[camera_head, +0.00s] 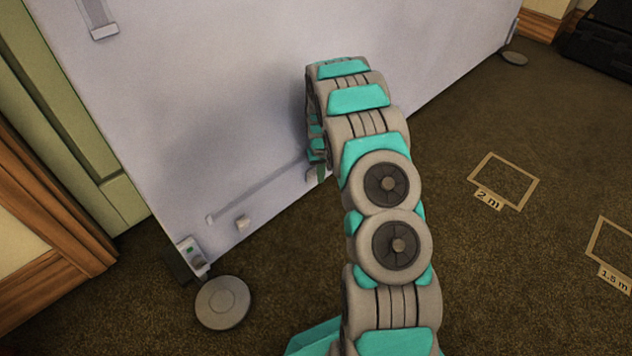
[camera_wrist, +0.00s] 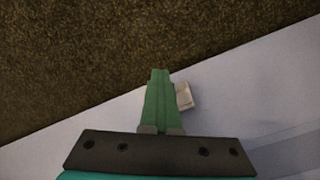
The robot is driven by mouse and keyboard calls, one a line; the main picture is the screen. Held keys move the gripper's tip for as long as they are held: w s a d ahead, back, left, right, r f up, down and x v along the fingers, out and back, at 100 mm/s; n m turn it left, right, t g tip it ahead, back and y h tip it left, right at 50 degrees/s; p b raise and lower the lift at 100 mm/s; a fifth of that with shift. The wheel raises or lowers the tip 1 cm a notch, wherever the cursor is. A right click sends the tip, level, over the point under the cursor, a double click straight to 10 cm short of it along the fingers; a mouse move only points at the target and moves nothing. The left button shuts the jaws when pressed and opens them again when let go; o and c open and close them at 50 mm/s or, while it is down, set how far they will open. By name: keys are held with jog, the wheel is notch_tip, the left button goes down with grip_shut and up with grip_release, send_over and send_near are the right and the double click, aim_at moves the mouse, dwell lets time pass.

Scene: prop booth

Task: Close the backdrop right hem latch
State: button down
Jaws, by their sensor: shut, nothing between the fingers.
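The backdrop (camera_head: 200,100) is a large pale panel standing on the carpet. My gripper (camera_head: 322,172) is low against the panel, mostly hidden by my arm in the head view. In the wrist view its green fingers (camera_wrist: 160,75) are shut and empty, beside a pale block (camera_wrist: 185,96) on the panel. I cannot tell whether they touch.
A round grey foot (camera_head: 222,302) lies by the lower left corner, and another (camera_head: 514,58) by the far right end. A black case (camera_head: 600,38) stands at upper right. Wooden trim (camera_head: 50,225) borders the left. The carpet right of my arm is clear, with flat floor markings (camera_head: 503,181).

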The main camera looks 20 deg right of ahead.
jog(key=shift+s+a+f, duration=0.25)
jog(key=shift+a+f, duration=0.05)
jog(key=shift+a, duration=0.3)
jog(key=shift+s, duration=0.1)
notch_tip(320, 180, up, 6)
jog(key=p, duration=0.1)
jog(key=shift+s+d, duration=0.2)
jog(key=shift+r, duration=0.1)
